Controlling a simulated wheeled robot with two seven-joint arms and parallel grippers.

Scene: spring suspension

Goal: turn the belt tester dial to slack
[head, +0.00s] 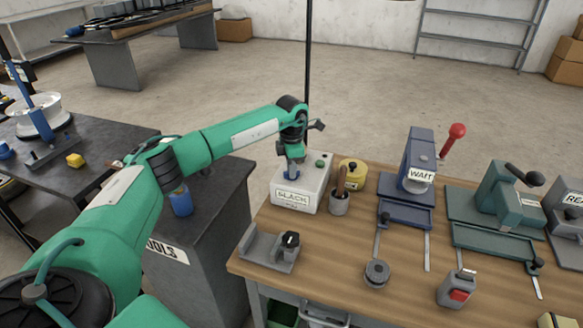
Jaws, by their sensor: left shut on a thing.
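The belt tester (309,197) is a pale box at the left back of the wooden bench. Its front label reads "SLACK", with smaller text below that I cannot read. A green button (320,163) shows on its top right. My left gripper (292,172) points down onto the top of the box, at its left side. It is shut on the dial there, which the fingers mostly hide. I cannot tell the dial's pointing direction. My right gripper is not in view.
Right of the tester stand a grey cup (339,204) with a brown handle and a yellow tin (353,174). A grey bracket with a black knob (290,239) sits in front. A blue press (417,160) marked "WAIT" stands further right.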

